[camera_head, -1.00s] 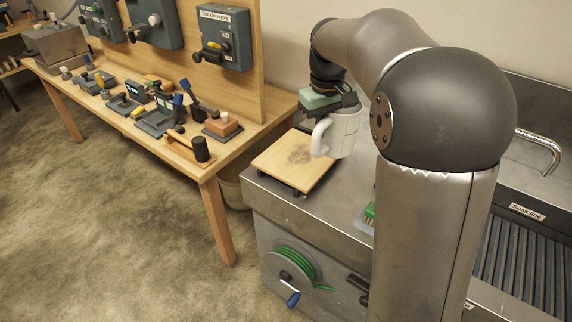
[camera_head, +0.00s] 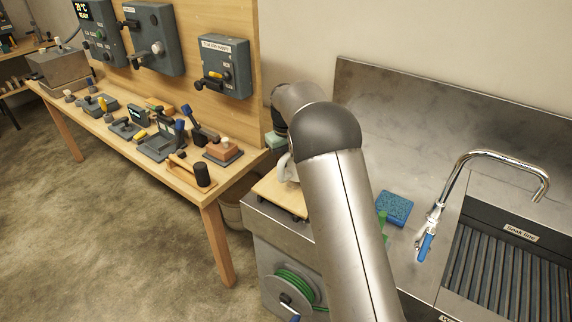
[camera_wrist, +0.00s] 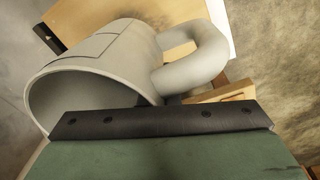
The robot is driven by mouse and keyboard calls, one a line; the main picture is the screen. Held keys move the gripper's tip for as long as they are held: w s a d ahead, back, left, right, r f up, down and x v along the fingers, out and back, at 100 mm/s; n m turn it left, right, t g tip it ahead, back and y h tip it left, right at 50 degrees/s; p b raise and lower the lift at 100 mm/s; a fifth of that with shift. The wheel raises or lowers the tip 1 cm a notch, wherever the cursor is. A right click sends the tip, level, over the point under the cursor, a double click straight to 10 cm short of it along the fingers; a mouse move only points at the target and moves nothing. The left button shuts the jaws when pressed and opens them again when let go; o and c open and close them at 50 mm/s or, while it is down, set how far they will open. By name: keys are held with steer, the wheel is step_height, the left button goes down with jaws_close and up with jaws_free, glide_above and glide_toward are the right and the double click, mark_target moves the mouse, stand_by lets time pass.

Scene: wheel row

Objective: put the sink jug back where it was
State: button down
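The sink jug is pale grey-white with a thick looped handle. In the head view only a sliver of the jug (camera_head: 287,168) shows, above the wooden board (camera_head: 276,197); my arm hides the rest. In the wrist view the jug (camera_wrist: 105,65) fills the upper left, its open mouth toward the lower left and its handle to the right. My gripper (camera_head: 278,142), green and black, is against the jug and appears shut on it. The far finger is hidden. I cannot tell whether the jug's base touches the board.
A blue sponge (camera_head: 395,208) lies on the steel counter right of my arm, near a green item (camera_head: 382,218). The tap (camera_head: 490,158) and slatted sink (camera_head: 515,262) are farther right. The workbench (camera_head: 207,191) with several tools stands left. A green hose reel (camera_head: 293,285) is on the counter's front.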

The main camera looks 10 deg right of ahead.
steer(key=shift+f, duration=1.5)
steer(key=shift+f, duration=0.1)
steer(key=c, duration=1.7)
jaws_free()
step_height(320, 180, up, 12)
steer(key=f+b, duration=0.1)
steer(key=s+d+r+m, duration=0.2)
steer(key=s+r, duration=0.2)
steer(key=s, duration=0.7)
steer(key=s+f+m, duration=0.1)
steer(key=s+f, duration=0.1)
steer(key=s, duration=0.8)
steer(key=s+d+f+m, duration=0.1)
steer(key=s+f, duration=0.2)
steer(key=s, duration=0.7)
steer(key=s+d+f, duration=0.1)
steer(key=s+f, duration=0.1)
steer(key=s, duration=0.9)
steer(key=shift+f+m, duration=0.4)
